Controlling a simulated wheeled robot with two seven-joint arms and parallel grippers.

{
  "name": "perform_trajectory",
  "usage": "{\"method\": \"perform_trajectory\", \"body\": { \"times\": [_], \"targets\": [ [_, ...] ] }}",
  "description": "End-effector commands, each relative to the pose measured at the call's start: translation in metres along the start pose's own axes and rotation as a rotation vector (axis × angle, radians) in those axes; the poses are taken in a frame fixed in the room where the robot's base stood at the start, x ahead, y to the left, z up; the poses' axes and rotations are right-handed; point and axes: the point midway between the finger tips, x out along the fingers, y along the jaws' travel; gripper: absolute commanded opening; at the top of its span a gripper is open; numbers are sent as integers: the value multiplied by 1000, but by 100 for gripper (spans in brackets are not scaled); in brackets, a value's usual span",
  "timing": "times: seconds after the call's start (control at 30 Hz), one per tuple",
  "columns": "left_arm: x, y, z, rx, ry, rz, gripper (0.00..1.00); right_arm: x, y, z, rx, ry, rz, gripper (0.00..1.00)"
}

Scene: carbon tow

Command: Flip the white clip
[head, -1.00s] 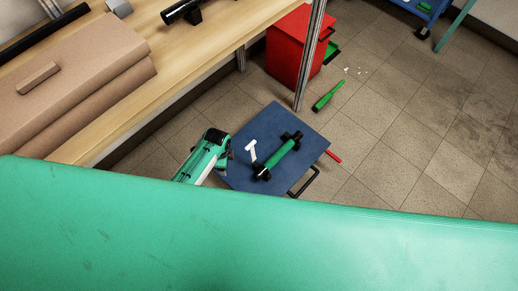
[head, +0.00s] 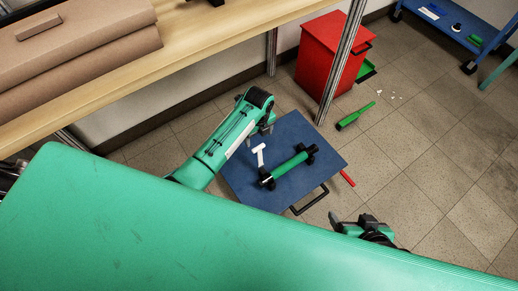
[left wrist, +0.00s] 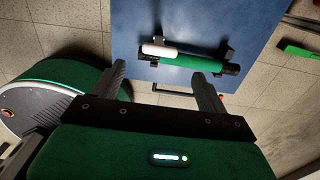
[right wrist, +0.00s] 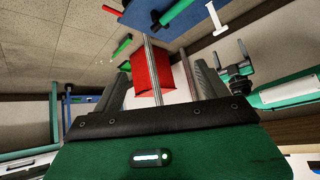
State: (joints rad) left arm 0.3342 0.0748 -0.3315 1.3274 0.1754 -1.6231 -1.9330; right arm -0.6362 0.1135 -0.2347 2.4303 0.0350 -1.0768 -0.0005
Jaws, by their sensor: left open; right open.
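The white clip (head: 259,155), a small T-shaped piece, is on the blue board (head: 240,190), left of a green rod with black ends (head: 290,166). It also shows in the right wrist view (right wrist: 216,18), and a white piece (left wrist: 158,48) beside the rod (left wrist: 195,61) in the left wrist view looks like it. My left gripper (head: 265,128) is at the board's upper left edge, near the clip; its jaws (left wrist: 159,76) are open and empty. My right gripper (head: 358,221) is beyond the board's lower right; its jaws (right wrist: 162,72) are open and empty.
A red cabinet (head: 327,60) and a metal post (head: 342,60) stand behind the board. A green tool (head: 355,117) and a red handle (head: 347,178) lie right of it. My green body hides the lower foreground.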

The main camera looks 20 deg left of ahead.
Motion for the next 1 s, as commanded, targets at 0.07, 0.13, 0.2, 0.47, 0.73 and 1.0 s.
{"method": "perform_trajectory", "body": {
  "times": [0.07, 0.13, 0.2, 0.47, 0.73, 1.0],
  "targets": [
    [16, 1, 0, -2, 1, 2, 76, 7, -6, -1, -2, 45, -17, 76],
    [26, 0, 0, -2, 0, 1, 76, 11, -11, -4, -3, 86, -30, 76],
    [37, 0, 0, -1, 2, 1, 76, 15, -17, -7, -4, 129, -44, 76],
    [72, 1, 0, -2, 1, 1, 76, 23, -36, -16, 2, 279, -92, 76],
    [92, 0, 0, -1, -1, -1, 76, 25, -49, -23, 12, 386, -125, 76],
    [96, 0, 0, -1, -1, 0, 76, 25, -51, -25, 15, 411, -132, 76]
  ]
}}
